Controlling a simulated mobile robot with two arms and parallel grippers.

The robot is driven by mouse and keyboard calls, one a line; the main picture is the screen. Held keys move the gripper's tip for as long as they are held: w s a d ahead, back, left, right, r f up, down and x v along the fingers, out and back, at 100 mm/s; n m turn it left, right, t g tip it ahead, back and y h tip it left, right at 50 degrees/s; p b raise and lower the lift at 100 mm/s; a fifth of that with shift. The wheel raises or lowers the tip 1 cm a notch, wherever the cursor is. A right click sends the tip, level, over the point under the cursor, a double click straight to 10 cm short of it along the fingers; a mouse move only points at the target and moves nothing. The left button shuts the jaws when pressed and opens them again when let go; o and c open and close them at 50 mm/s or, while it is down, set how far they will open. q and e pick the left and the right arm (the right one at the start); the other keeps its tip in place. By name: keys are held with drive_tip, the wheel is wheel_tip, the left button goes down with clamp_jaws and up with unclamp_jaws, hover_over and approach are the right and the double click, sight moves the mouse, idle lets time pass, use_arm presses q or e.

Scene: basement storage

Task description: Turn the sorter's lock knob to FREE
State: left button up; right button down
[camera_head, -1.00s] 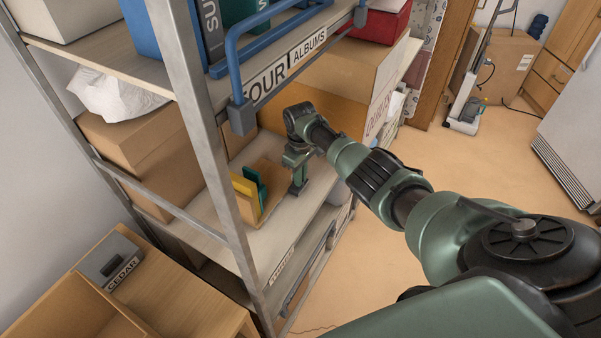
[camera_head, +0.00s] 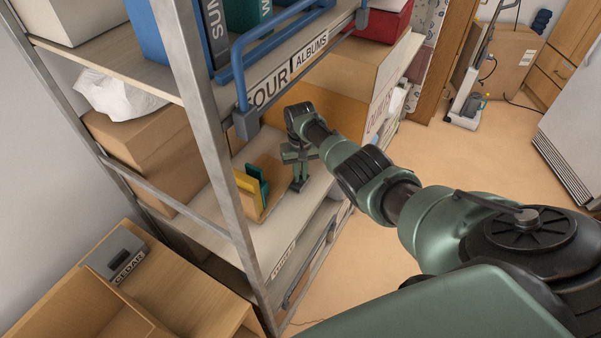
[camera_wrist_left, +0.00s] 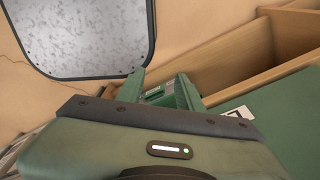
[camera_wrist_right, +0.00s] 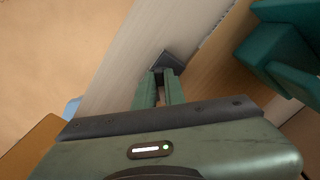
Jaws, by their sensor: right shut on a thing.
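The sorter (camera_head: 273,172) is a small wooden piece on the middle shelf, with yellow and teal upright parts. My right gripper (camera_head: 299,186) points down at its right side. In the right wrist view, the fingers (camera_wrist_right: 160,82) are shut on a small dark square-edged piece, which looks like the lock knob (camera_wrist_right: 172,62). Fingers hide part of it, and no FREE marking can be read. The teal parts (camera_wrist_right: 275,52) show at the right there. My left gripper (camera_wrist_left: 160,85) is open, its fingers apart with nothing held; it is outside the head view.
A metal shelf post (camera_head: 215,140) stands left of the sorter. The blue rail (camera_head: 240,75) and upper shelf overhang it. A cardboard box (camera_head: 340,90) sits behind. A wooden unit with a CEDAR label (camera_head: 130,268) is at lower left. Floor (camera_head: 480,160) is open at right.

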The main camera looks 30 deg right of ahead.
drive_tip(key=shift+w+r, duration=0.1)
idle(0.4)
drive_tip(key=c, duration=1.5)
unclamp_jaws()
drive_tip(key=shift+r, duration=0.3)
drive_tip(key=shift+r+p, duration=0.35)
drive_tip(key=shift+r, duration=3.25)
